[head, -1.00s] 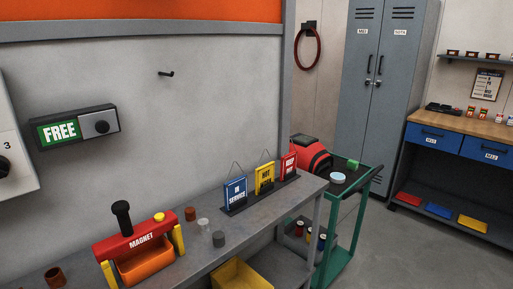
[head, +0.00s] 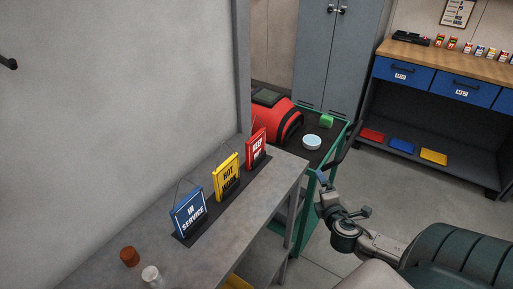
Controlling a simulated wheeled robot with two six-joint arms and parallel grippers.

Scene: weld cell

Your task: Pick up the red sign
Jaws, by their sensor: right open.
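The red sign (head: 256,148), lettered "KEEP" at its top, stands upright at the far end of a dark holder strip (head: 185,239) on the grey bench. A yellow "HOT WORK" sign (head: 227,177) and a blue "IN SERVICE" sign (head: 188,213) stand in the same row, nearer to me. My right gripper (head: 341,194) is open and empty. It is to the right of the bench's end in the picture, apart from the red sign. My left gripper is not in view.
A green cart (head: 347,133) stands past the bench end, with a red machine (head: 277,116), a pale round dish (head: 312,142) and a green block (head: 327,121). A brown cup (head: 129,256) and a whitish cup (head: 151,276) stand on the near bench.

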